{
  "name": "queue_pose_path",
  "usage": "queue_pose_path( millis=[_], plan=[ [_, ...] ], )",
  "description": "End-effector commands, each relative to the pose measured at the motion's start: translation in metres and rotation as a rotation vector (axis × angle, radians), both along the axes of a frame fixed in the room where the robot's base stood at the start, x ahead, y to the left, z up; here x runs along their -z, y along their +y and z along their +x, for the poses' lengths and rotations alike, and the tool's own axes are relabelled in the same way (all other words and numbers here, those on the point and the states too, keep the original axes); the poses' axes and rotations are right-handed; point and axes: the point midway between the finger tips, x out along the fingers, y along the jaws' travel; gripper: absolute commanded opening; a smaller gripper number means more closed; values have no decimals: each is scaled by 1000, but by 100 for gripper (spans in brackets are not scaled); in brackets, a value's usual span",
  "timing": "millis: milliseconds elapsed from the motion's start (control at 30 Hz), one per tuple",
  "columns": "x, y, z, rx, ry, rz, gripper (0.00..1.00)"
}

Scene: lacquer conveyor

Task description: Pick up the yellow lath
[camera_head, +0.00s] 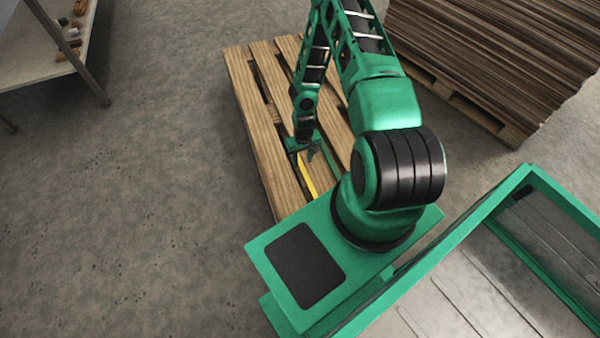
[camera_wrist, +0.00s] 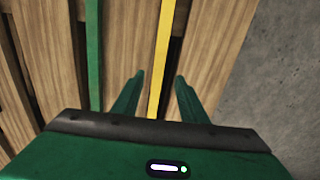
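The yellow lath (camera_head: 307,176) lies lengthwise on the wooden pallet (camera_head: 247,92), its far part hidden behind my gripper (camera_head: 307,153) in the head view. In the wrist view the yellow lath (camera_wrist: 162,55) runs from the top edge down between the two fingers of my gripper (camera_wrist: 157,80). The fingers are apart, one on each side of the lath, with space on both sides. I cannot tell how far the fingertips are above it. Its near end is hidden by the gripper body.
A green lath (camera_wrist: 93,55) lies on the pallet left of the yellow one, roughly parallel. Gaps separate the pallet boards. A large stack of brown sheets (camera_head: 500,55) stands at the back right, and a shelf table (camera_head: 40,60) at the upper left. The concrete floor (camera_head: 130,190) at left is clear.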

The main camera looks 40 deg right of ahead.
Motion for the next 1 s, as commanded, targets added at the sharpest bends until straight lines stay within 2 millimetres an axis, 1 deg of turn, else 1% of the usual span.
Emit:
queue_pose_path(
  millis=[267,500,600,733,933,967,1000],
  plan=[
    [16,0,-1,2,1,0,39],
    [46,-1,-3,2,1,1,39],
    [55,-1,-2,1,0,0,39],
    [60,-1,-2,0,0,0,39],
    [60,-2,-2,0,0,-1,39],
    [60,-2,-2,0,0,-1,34],
    [60,-2,-2,0,0,-1,25]
  ],
)
